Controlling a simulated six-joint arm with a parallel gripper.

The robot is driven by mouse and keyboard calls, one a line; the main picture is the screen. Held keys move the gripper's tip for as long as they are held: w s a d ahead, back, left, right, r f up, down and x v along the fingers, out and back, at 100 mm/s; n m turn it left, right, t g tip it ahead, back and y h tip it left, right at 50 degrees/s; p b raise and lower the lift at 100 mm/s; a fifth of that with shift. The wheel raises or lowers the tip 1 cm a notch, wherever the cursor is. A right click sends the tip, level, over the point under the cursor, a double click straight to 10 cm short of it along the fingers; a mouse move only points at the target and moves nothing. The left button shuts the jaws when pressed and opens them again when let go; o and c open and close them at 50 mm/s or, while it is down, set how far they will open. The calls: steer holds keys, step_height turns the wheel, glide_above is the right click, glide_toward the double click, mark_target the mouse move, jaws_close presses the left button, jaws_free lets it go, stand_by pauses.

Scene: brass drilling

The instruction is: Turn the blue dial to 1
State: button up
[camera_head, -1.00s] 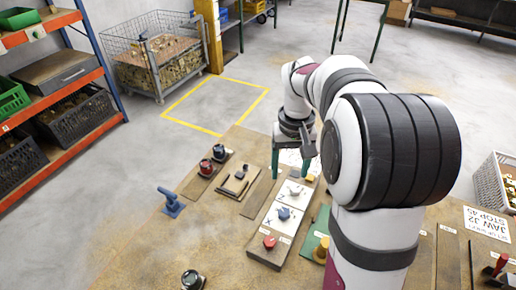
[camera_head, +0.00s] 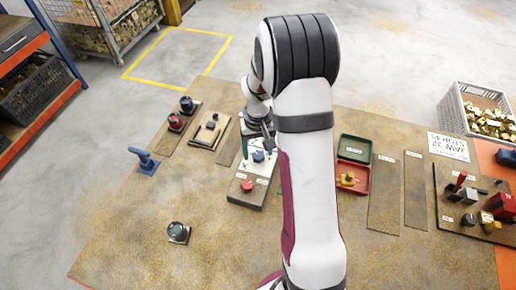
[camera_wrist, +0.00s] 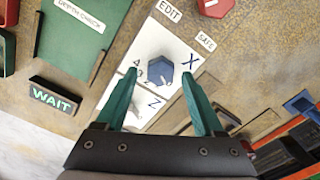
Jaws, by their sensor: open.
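The blue dial (camera_wrist: 159,72) is a small hexagonal knob on a white plate marked X, with small numerals beside it, including what looks like 4 and 3. My gripper (camera_wrist: 158,77) is open, with one green finger on each side of the dial and gaps showing between. I cannot tell whether the fingers reach down to its height. In the head view the blue dial (camera_head: 258,156) shows beside my gripper (camera_head: 256,143), which my arm partly hides. I cannot read which number the dial points to.
A red knob (camera_head: 247,185) sits at the near end of the same panel. A lit WAIT sign (camera_wrist: 55,98) and a green plate (camera_wrist: 80,40) lie left in the wrist view. Red and green trays (camera_head: 354,149) stand right of my arm.

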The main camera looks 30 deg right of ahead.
jaws_close()
steer(key=shift+m, duration=0.4)
steer(key=shift+d+m, duration=0.15)
steer(key=shift+m, duration=2.35)
jaws_free()
